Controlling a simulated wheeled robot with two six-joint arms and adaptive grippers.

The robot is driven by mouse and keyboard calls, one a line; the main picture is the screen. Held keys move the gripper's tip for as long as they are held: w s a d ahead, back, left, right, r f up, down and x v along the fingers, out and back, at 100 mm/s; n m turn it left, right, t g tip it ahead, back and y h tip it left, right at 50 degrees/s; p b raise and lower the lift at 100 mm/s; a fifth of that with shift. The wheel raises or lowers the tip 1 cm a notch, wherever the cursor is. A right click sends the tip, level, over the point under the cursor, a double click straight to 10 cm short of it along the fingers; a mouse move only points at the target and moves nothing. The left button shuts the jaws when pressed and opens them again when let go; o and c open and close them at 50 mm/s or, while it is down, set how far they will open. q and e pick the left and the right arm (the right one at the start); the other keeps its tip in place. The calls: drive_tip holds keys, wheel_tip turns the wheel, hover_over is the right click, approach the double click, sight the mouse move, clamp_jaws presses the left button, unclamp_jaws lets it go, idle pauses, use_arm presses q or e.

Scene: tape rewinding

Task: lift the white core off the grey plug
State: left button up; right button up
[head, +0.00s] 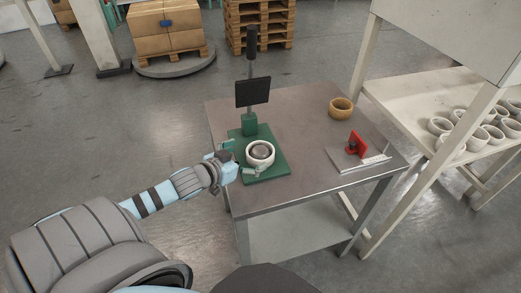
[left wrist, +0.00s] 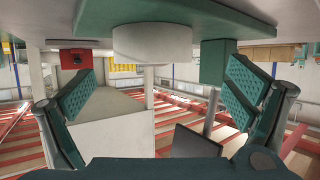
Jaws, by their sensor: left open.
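The white core (head: 252,161) is a short ring sitting around the grey plug (head: 261,151) on a green base plate (head: 277,167). In the left wrist view, which looks upside down, the core (left wrist: 152,43) shows at the top centre, below the green plate (left wrist: 205,14); the plug is hidden there. My left gripper (head: 239,162) is open, at the left side of the core. In the wrist view its two teal-padded fingers (left wrist: 157,75) are spread wide with nothing between them. My right gripper is not in view.
A green post with a black panel (head: 253,92) stands behind the core. A tan ring (head: 340,107) and a red fixture (head: 355,144) stand to the right on the metal table (head: 300,185). Several white rings (head: 450,143) lie on a side bench. The table's middle is clear.

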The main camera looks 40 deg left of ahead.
sight(258, 152)
use_arm(q)
drive_tip(key=b+x, duration=0.1)
drive_tip(key=x, duration=0.1)
drive_tip(key=b+x, duration=0.1)
drive_tip(key=x, duration=0.1)
drive_tip(key=shift+w+d+f+b, duration=0.15)
drive_tip(key=shift+d+b, duration=0.2)
drive_tip(key=shift+d, duration=0.05)
drive_tip(key=shift+w, duration=0.5)
drive_tip(key=shift+s, duration=0.1)
drive_tip(key=c, duration=1.2)
wheel_tip(258, 152, up, 9)
drive_tip(key=p, duration=0.3)
drive_tip(key=shift+r, duration=0.55)
